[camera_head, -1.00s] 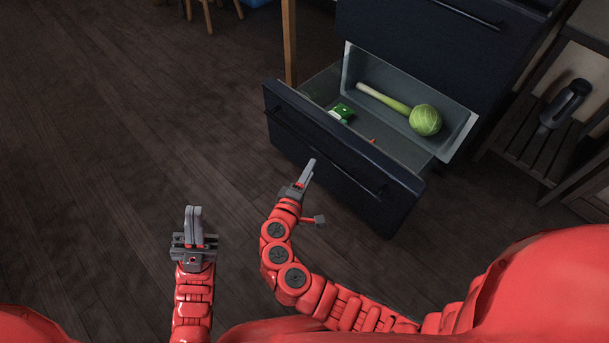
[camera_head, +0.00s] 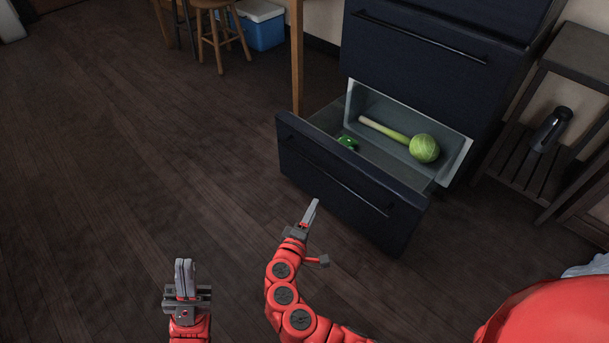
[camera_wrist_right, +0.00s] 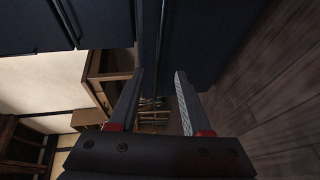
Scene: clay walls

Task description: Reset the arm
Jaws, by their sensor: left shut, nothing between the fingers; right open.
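My left gripper (camera_head: 186,279) is shut and empty, pointing up the picture above the dark wood floor at the lower left of the head view. My right gripper (camera_head: 310,215) is in front of the open drawer and apart from its front, as far as I can tell. In the right wrist view the right gripper (camera_wrist_right: 158,100) has its two fingers spread with nothing between them. The dark blue drawer front (camera_head: 345,190) shows beyond my right gripper in the head view.
The pulled-out drawer holds a cabbage (camera_head: 424,149), a leek (camera_head: 383,128) and a green item (camera_head: 347,142). A slatted rack (camera_head: 536,170) with a dark bottle (camera_head: 552,130) stands at right. Stools (camera_head: 216,38) and a blue cooler (camera_head: 262,28) are at the back. Floor at left is clear.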

